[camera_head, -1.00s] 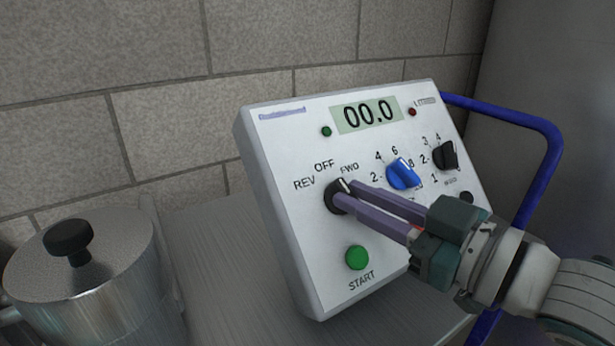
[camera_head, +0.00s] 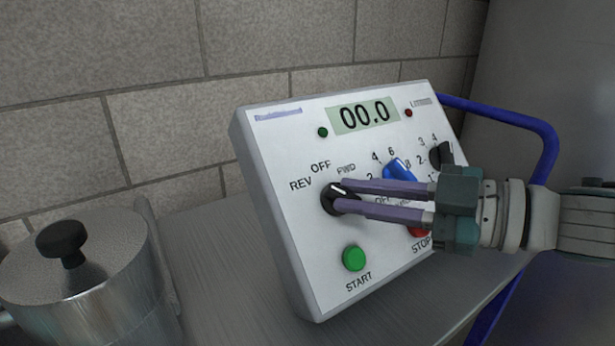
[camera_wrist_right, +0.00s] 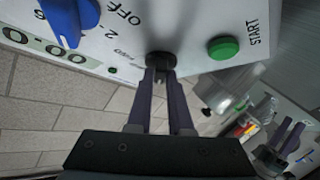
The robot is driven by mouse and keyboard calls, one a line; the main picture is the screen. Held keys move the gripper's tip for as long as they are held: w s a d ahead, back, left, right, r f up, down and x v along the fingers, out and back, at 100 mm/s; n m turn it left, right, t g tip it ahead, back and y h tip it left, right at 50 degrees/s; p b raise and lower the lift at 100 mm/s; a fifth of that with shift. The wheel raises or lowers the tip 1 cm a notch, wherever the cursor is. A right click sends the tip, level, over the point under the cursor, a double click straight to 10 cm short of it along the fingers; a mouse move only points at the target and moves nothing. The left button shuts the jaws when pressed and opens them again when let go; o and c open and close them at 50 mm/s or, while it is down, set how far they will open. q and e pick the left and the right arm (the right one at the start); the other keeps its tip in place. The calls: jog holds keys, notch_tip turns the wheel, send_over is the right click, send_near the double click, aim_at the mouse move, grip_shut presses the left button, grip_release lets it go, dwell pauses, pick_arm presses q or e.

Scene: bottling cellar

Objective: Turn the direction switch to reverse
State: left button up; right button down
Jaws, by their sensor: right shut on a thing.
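The direction switch (camera_head: 328,203) is a black round knob with a white mark on the left of the white control panel (camera_head: 300,150). REV, OFF and FWD are printed around its upper side. The white mark is on the knob's top, near the OFF side; its exact setting is hard to tell. My right gripper (camera_head: 340,193) reaches in from the right and is shut on the knob, hiding part of it. The right wrist view also shows the knob (camera_wrist_right: 160,59) between the fingertips. My left gripper (camera_wrist_right: 290,135) shows small at that view's lower right, its fingers apart and empty.
Beside the switch are a blue knob (camera_head: 395,168), a black knob (camera_head: 440,153), a green START button (camera_head: 356,257) and a red STOP button (camera_head: 418,232), partly hidden. A lidded metal pot (camera_head: 85,285) stands at left. A blue tube frame (camera_head: 545,140) runs behind the panel.

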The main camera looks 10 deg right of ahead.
jog(key=c, duration=0.8)
grip_release()
jog(key=v, duration=1)
jog(key=shift+a+p, duration=0.15)
jog(key=shift+p, duration=0.15)
